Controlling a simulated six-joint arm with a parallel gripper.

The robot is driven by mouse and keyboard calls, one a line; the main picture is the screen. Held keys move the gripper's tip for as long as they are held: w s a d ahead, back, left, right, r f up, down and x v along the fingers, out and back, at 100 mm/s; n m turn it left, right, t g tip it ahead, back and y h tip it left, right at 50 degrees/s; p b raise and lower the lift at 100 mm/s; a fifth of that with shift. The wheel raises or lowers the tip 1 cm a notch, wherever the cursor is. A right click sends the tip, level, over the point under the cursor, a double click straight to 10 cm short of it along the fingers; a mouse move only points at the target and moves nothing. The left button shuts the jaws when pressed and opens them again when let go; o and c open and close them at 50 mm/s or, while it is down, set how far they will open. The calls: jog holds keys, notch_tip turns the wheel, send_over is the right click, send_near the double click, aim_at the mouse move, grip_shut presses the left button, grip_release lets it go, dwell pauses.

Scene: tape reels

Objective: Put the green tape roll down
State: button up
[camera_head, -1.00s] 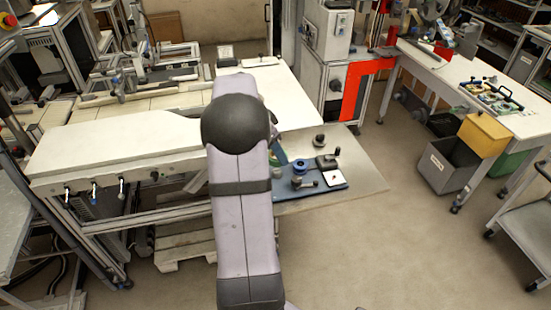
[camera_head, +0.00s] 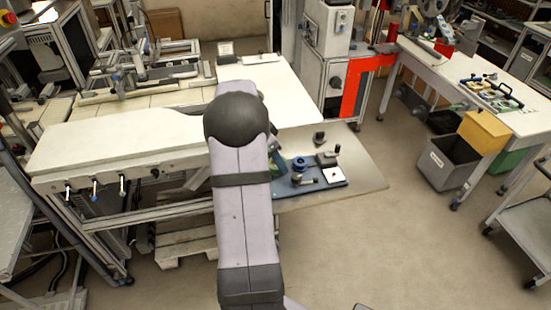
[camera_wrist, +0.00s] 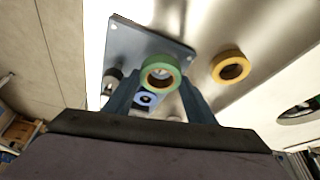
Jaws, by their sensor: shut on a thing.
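The green tape roll (camera_wrist: 160,72) is a green ring with a tan inner core, near the middle of the wrist view. My gripper (camera_wrist: 160,88) is shut on it, with one dark finger on each side. Below and around it in that view is a blue-grey board (camera_wrist: 128,38). I cannot tell whether the roll touches the board.
A yellow tape roll (camera_wrist: 230,66) lies beside the board on the shiny surface. A blue part (camera_wrist: 146,99) shows behind the green roll, and a blue round part (camera_head: 299,164) stands on the board. The metal surface (camera_head: 365,182) is clear to the board's right.

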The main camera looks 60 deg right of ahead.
jog(key=shift+f+b, duration=0.3)
jog(key=o, duration=1)
jog(key=shift+o, duration=0.2)
jog(key=shift+r, duration=0.15)
jog(key=shift+r+p, duration=0.5)
jog(key=shift+p, duration=0.3)
jog(key=shift+w+r, duration=0.1)
jog(key=shift+r, duration=0.2)
jog(key=b+v, duration=0.3)
jog(key=v, duration=0.8)
jog(key=shift+r, duration=0.2)
jog(key=shift+a, duration=0.15)
